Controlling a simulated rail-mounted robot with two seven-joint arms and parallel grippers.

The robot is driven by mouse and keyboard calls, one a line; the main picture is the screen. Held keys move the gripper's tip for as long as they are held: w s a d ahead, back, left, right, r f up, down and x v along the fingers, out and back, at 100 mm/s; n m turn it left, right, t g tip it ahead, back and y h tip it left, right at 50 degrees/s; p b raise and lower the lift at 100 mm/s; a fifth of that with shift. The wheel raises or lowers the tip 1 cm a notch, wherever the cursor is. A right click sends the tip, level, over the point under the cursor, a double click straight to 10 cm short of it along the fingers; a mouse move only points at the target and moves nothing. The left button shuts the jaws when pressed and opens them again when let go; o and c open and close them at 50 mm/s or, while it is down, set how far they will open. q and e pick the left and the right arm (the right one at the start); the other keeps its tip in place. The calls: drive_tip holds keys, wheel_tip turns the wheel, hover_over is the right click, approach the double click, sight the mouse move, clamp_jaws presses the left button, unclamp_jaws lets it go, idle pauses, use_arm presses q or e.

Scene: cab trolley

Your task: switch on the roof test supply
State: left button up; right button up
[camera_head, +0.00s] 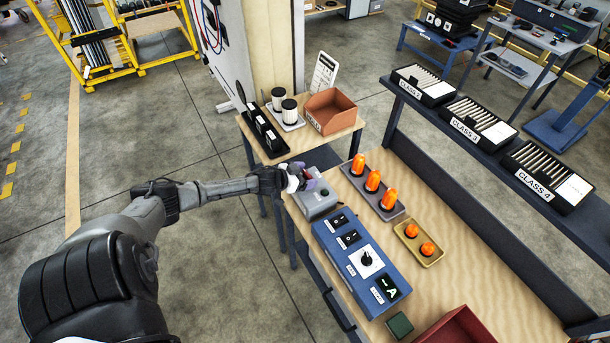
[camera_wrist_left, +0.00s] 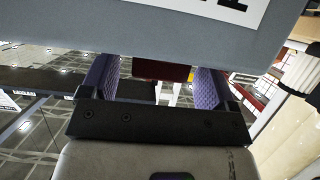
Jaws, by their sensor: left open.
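A grey box (camera_head: 316,201) sits at the left end of the wooden bench, beside the blue control box. My left gripper (camera_head: 302,181) is over the grey box's far side, with its jaws open. In the left wrist view a grey surface with a white label (camera_wrist_left: 215,28) fills the top. A small red part (camera_wrist_left: 162,69) shows between the purple fingers of my left gripper (camera_wrist_left: 153,76); I cannot tell if they touch it. The blue control box (camera_head: 355,260) has two black switches marked with 0 and I, a knob on a white plate and a small display. My right gripper is not in view.
A grey plate with several orange lamps (camera_head: 390,208) and a tan plate with two orange lamps (camera_head: 432,254) lie right of the blue box. A red bin (camera_head: 455,328) stands at the near end. A side table with a brown bin (camera_head: 331,108) is beyond my gripper.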

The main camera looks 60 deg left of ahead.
use_arm(q)
drive_tip(key=shift+c, duration=0.4)
drive_tip(key=c, duration=0.8)
drive_tip(key=shift+c, duration=0.2)
